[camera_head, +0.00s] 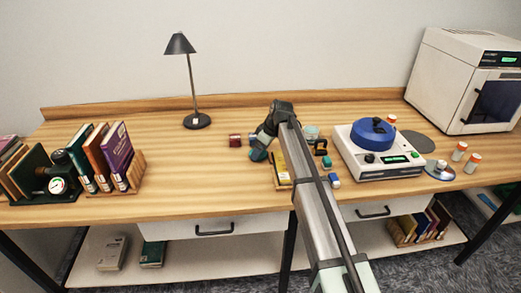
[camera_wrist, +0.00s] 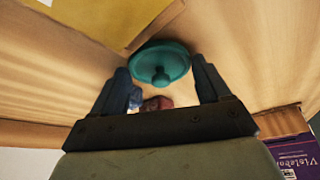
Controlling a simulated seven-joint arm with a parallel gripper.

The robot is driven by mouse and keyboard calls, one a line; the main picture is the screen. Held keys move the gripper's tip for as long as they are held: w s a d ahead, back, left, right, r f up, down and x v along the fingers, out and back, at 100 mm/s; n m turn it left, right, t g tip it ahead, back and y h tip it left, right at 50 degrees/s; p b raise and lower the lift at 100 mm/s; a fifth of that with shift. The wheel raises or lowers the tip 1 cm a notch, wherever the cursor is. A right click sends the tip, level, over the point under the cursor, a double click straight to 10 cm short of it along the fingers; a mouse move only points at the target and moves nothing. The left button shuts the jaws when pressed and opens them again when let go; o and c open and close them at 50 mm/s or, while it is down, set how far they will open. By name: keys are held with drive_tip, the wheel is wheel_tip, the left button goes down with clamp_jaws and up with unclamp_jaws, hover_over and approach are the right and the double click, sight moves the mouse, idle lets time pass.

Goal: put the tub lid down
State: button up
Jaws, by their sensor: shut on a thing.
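The teal round tub lid (camera_wrist: 160,54) with a small knob shows between the fingertips of my gripper (camera_wrist: 162,74) in the wrist view. My gripper is shut on it. In the head view, my gripper (camera_head: 264,144) is over the middle of the desk, and the teal lid (camera_head: 257,155) shows at its tip, partly hidden by it. The lid looks held above the desk top, but the exact gap cannot be told. A pale teal round container (camera_head: 311,131), perhaps the tub, stands just right of my arm.
Dark red blocks (camera_head: 235,140) lie left of my gripper. A wooden tray (camera_head: 280,178) with yellow items is partly behind my arm. A white device with a blue top (camera_head: 375,150) stands right, a lamp (camera_head: 197,121) behind left. Desk between books (camera_head: 117,155) and gripper is clear.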

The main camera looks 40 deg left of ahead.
drive_tip(key=shift+f, duration=0.1)
drive_tip(key=o, duration=1)
drive_tip(key=v, duration=1.2)
drive_tip(key=shift+a, duration=0.1)
